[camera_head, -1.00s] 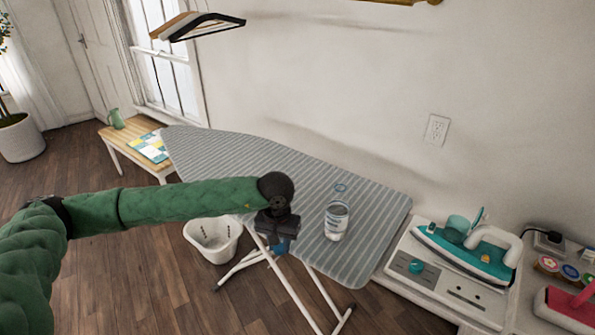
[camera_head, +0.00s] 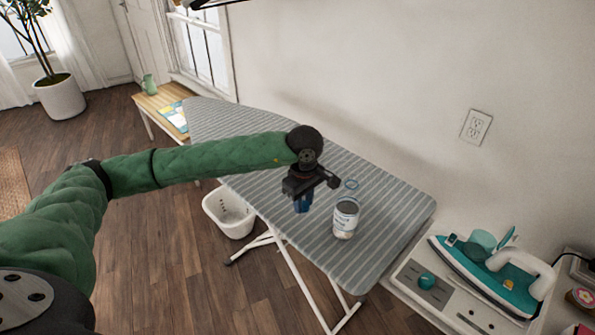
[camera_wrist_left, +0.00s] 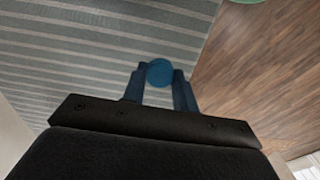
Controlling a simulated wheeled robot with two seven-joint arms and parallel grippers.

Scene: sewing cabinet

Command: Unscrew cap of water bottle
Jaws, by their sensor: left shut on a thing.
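The water bottle (camera_head: 345,217) stands upright on the striped ironing board, clear with a white label. A thin blue ring (camera_head: 351,184) shows at its top, and no cap is visible there. My left gripper (camera_head: 302,203) is apart from the bottle, to its left, near the board's front edge. In the left wrist view its fingers (camera_wrist_left: 160,82) are shut on a round blue cap (camera_wrist_left: 160,72). My right gripper is in neither view.
The ironing board (camera_head: 245,130) has free room behind the bottle. A white basket (camera_head: 230,214) stands on the floor below. A teal iron (camera_head: 490,277) rests on the white cabinet at right. A wooden bench (camera_head: 155,102) is at the back left.

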